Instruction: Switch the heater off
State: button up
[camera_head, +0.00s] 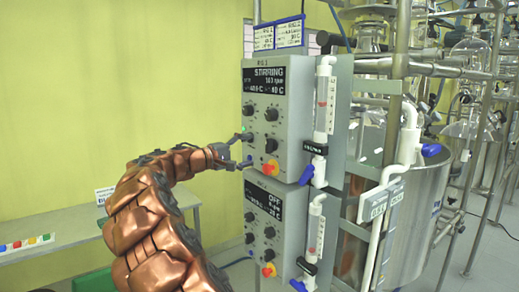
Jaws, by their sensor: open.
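Two grey control boxes are stacked at the centre. The upper box (291,113) has a lit display (264,80) reading "STIRRING" with smaller figures, several black knobs and a red-and-yellow knob (270,170). A small green light (246,130) shows near its left edge. The lower box (284,232) has a display (263,200) reading "OFF", with similar knobs. I cannot tell which knob is the heater's. My gripper (243,150) is open at the left edge of the upper box, its fingers one above the other by the lower-left knobs. Whether it touches a knob is unclear.
White pipes with blue valve handles (307,174) run down the boxes' right sides. A steel vessel (415,215) and glassware on metal frames stand to the right. A bench (60,235) with small coloured items is at the left. Open space lies before the yellow wall.

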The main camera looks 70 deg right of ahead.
jog(key=v, duration=0.4)
jog(key=shift+w+a+f, duration=0.1)
jog(key=shift+a, duration=0.05)
jog(key=shift+a, duration=0.1)
dwell(0.4)
jog(key=s+a+f+n+t+y, duration=0.1)
jog(key=s+a+f+y, duration=0.3)
jog(key=a+f, duration=0.4)
jog(key=s+a+f+n+t+y, duration=0.1)
jog(key=s+a+f+t+y, duration=0.3)
jog(key=a, duration=1.9)
jog(key=s+a+f+n+t+y, duration=0.2)
jog(key=s+a+f+y, duration=0.2)
jog(key=a+f, duration=0.9)
jog(key=a+y, duration=0.1)
jog(key=a, duration=0.1)
jog(key=shift+a, duration=0.25)
jog(key=s+a+f+y, duration=0.1)
jog(key=a, duration=0.1)
jog(key=s+a+f+n, duration=0.1)
jog(key=s+a, duration=0.1)
jog(key=a, duration=0.1)
jog(key=s+a+y, duration=0.1)
jog(key=s+a, duration=0.1)
jog(key=a, duration=0.1)
jog(key=shift+a+f+n+y, duration=0.2)
jog(key=shift+f+n+y, duration=0.1)
jog(key=shift+f+n, duration=0.1)
